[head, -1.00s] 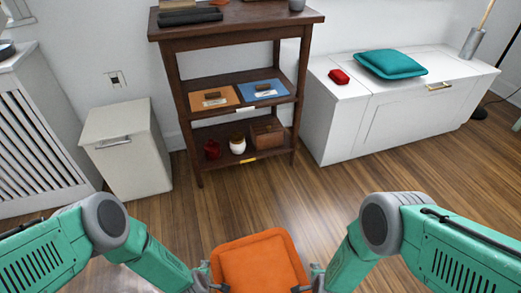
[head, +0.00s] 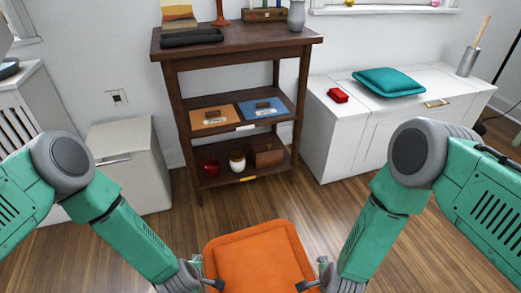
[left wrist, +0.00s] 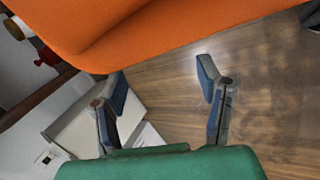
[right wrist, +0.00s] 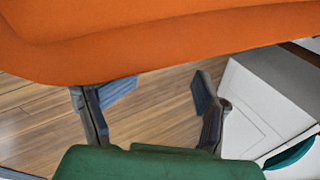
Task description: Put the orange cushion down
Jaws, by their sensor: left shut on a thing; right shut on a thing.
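The orange cushion (head: 260,258) is at the bottom middle of the head view, between my two grippers and above the wooden floor. My left gripper (head: 214,284) is shut on its left side, and my right gripper (head: 310,285) is shut on its right side. The cushion fills the top of the left wrist view (left wrist: 180,35) and of the right wrist view (right wrist: 160,45). In both wrist views the fingers stand apart with floor showing between them, so the contact itself is hard to see. The cushion's near edge is cut off in the head view.
A dark wooden shelf unit (head: 237,48) with boxes and jars stands ahead. A white cabinet (head: 135,140) is at left. Clear floor (head: 270,200) lies before the shelf.

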